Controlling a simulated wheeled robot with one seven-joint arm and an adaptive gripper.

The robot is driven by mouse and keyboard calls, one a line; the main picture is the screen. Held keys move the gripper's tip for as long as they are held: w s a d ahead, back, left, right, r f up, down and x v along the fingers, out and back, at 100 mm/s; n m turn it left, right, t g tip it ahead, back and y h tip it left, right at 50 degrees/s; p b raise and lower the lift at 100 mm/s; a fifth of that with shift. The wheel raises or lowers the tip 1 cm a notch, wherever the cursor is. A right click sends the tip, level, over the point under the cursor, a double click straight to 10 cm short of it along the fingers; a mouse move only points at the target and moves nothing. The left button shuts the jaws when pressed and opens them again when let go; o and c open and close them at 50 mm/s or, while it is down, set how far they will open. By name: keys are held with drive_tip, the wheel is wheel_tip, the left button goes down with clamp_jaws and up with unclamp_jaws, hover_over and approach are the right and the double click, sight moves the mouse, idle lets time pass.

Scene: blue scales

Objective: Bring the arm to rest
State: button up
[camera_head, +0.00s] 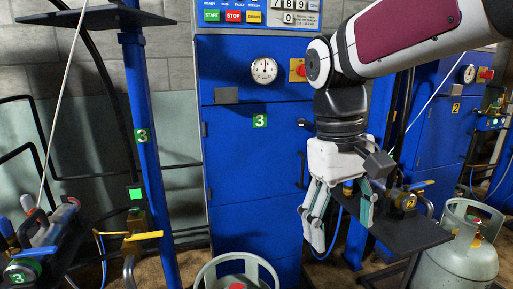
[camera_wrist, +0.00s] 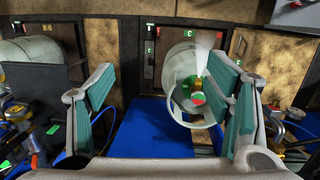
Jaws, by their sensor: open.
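My gripper (camera_head: 340,215) hangs from my arm in the right half of the head view, pointing down. Its two teal-padded fingers are apart and nothing is between them. It is in front of the blue cabinet marked 3 (camera_head: 255,160) and appears near a dark shelf (camera_head: 412,238) on the right; the exact gap to the shelf cannot be told. In the wrist view the fingers of my gripper (camera_wrist: 168,105) stand wide apart, with a gas cylinder (camera_wrist: 185,75) visible beyond them.
A grey gas cylinder (camera_head: 462,255) stands at the lower right, and the collar of another (camera_head: 238,268) shows at the bottom centre. A blue post (camera_head: 150,150) and valve fittings (camera_head: 42,235) are on the left. A second blue cabinet (camera_head: 445,125) stands behind on the right.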

drive_tip(key=s+d+f+m+t+y, duration=0.1)
drive_tip(key=s+d+f+m, duration=0.15)
drive_tip(key=s, duration=0.85)
drive_tip(key=s+d+f+m+t, duration=0.1)
drive_tip(key=s+d+f, duration=0.2)
drive_tip(key=s, duration=0.7)
wheel_tip(320, 180, up, 26)
drive_tip(key=t+p, duration=0.3)
drive_tip(key=p, duration=2.1)
drive_tip(key=shift+d+f, duration=0.2)
drive_tip(key=shift+d, duration=0.15)
